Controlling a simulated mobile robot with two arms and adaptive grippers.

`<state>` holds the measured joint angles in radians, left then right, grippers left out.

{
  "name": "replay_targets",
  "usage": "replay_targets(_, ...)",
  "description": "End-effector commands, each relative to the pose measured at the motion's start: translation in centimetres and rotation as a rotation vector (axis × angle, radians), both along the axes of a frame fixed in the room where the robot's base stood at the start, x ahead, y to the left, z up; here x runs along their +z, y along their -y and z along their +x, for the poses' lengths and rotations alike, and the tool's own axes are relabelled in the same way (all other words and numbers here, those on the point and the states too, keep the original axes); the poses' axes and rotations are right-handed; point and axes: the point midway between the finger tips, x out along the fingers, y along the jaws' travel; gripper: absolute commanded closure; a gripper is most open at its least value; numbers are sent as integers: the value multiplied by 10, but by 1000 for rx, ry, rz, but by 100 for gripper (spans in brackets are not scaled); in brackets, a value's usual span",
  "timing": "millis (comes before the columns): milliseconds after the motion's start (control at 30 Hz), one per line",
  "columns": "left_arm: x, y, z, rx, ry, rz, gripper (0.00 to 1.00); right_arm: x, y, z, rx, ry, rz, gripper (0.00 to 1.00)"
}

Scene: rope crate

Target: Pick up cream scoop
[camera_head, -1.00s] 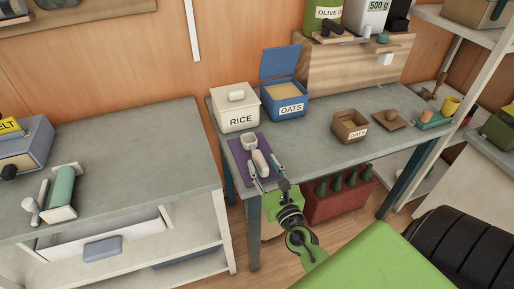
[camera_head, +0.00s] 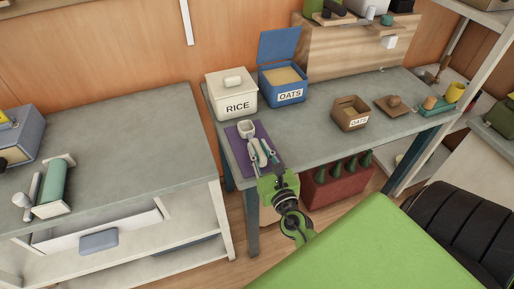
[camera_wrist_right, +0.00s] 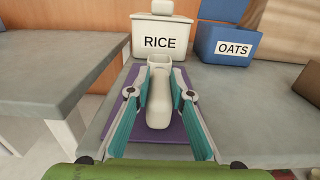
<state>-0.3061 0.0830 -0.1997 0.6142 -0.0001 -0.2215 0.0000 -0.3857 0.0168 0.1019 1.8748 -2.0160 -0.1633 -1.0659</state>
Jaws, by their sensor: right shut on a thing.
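The cream scoop (camera_head: 246,130) lies on a purple mat (camera_head: 236,143) at the left front of the grey table. Its square cup points toward the rice box and its thick handle toward me. In the right wrist view the scoop's handle (camera_wrist_right: 159,104) runs between the two teal-and-grey fingers. My right gripper (camera_head: 262,150) comes in from the table's front edge and is shut on the scoop, a finger on each side. The scoop still appears to be at mat height. My left gripper is not in view.
A white rice box (camera_head: 232,95) and an open blue oats box (camera_head: 283,85) stand behind the mat. A small brown oats crate (camera_head: 351,113) is to the right. A red crate of bottles (camera_head: 335,185) sits under the table. The table's middle is clear.

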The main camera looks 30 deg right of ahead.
Motion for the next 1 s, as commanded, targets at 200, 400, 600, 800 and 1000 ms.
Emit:
replay_targets(200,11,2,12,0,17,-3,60,10,0,0,0,0,-1,100)
replay_targets(400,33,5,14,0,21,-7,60,32,0,0,1,0,-1,100)
replay_targets(600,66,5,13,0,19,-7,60,71,-7,-28,2,-3,-1,100)
replay_targets(800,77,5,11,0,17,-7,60,100,-18,-74,2,-5,0,100)
replay_targets(1000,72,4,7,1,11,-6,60,116,-26,-110,1,-2,-1,100)
